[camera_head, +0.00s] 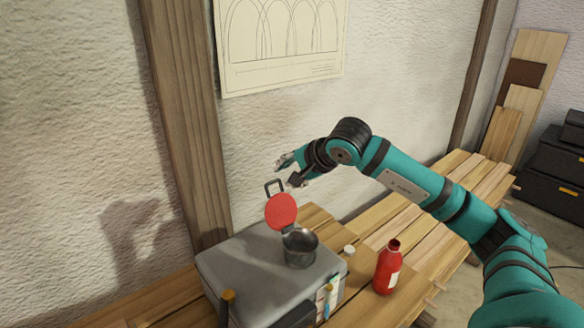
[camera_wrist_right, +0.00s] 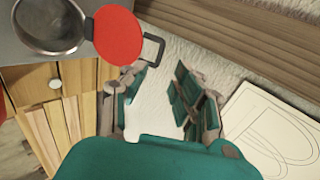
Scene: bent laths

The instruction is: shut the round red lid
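The round red lid (camera_head: 281,211) stands raised on its hinge at the edge of a grey metal pot (camera_head: 300,250), whose mouth is open. A dark squared handle (camera_head: 273,187) sticks up from the lid's rim. In the right wrist view the lid (camera_wrist_right: 118,35) is at the upper left, with the pot (camera_wrist_right: 48,24) beside it and the handle (camera_wrist_right: 152,49) pointing towards the fingers. My right gripper (camera_head: 287,166) is above and behind the lid, near the handle. In the wrist view its fingers (camera_wrist_right: 158,84) are apart with nothing between them. My left gripper is out of view.
The pot stands on a grey box (camera_head: 235,275) on a wooden plank bench (camera_head: 370,222). A red bottle (camera_head: 387,270) and a small white knob-like object (camera_head: 349,250) are to the right. The rough wall and a wooden post (camera_head: 185,110) are close behind.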

